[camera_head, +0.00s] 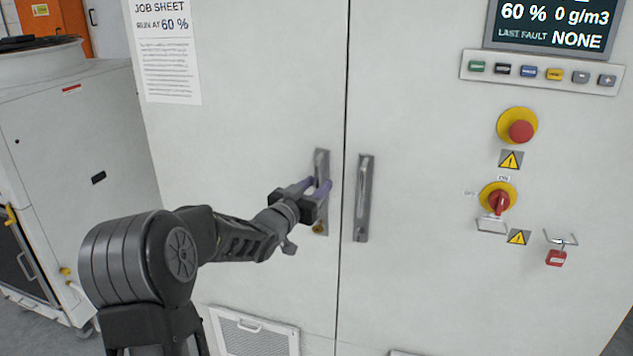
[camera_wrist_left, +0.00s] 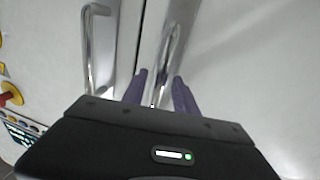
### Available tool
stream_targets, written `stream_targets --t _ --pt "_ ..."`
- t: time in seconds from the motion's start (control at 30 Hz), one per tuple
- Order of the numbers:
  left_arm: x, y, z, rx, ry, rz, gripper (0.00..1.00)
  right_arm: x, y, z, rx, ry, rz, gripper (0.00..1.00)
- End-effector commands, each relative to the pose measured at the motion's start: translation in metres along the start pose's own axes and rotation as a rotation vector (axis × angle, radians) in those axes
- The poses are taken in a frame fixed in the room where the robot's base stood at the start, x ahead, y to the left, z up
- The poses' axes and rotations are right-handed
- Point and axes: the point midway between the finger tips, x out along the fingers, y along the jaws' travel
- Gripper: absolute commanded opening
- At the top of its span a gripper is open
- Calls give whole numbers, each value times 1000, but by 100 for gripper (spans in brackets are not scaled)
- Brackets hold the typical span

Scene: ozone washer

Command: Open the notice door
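The notice door (camera_head: 240,110) is the left cabinet door, with the job sheet (camera_head: 165,50) on it. It looks shut, flush with the right door at a dark seam. Its upright metal handle (camera_head: 321,165) is near that seam. My left gripper (camera_head: 314,187) is at this handle, its purple fingers apart. In the left wrist view the fingers (camera_wrist_left: 160,84) lie on either side of the handle (camera_wrist_left: 174,40), with a gap showing between them. Whether they touch the bar cannot be told. The gripper hides part of the handle. My right gripper is not in view.
The right door's handle (camera_head: 363,200) stands close to the right of my gripper. Farther right are the emergency stop (camera_head: 521,131), a red rotary switch (camera_head: 499,203) and a red padlock (camera_head: 556,258). A grey machine (camera_head: 75,140) stands at left. The space before the doors is otherwise clear.

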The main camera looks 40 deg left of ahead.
Motion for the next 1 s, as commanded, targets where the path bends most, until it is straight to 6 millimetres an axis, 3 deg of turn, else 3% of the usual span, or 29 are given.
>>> stream_targets --t 0.3,0.73,1.0 --pt "4 0 0 0 0 0 35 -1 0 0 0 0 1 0" --pt "4 0 0 0 0 0 1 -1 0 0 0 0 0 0" --pt "4 0 0 0 0 0 0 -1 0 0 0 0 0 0"
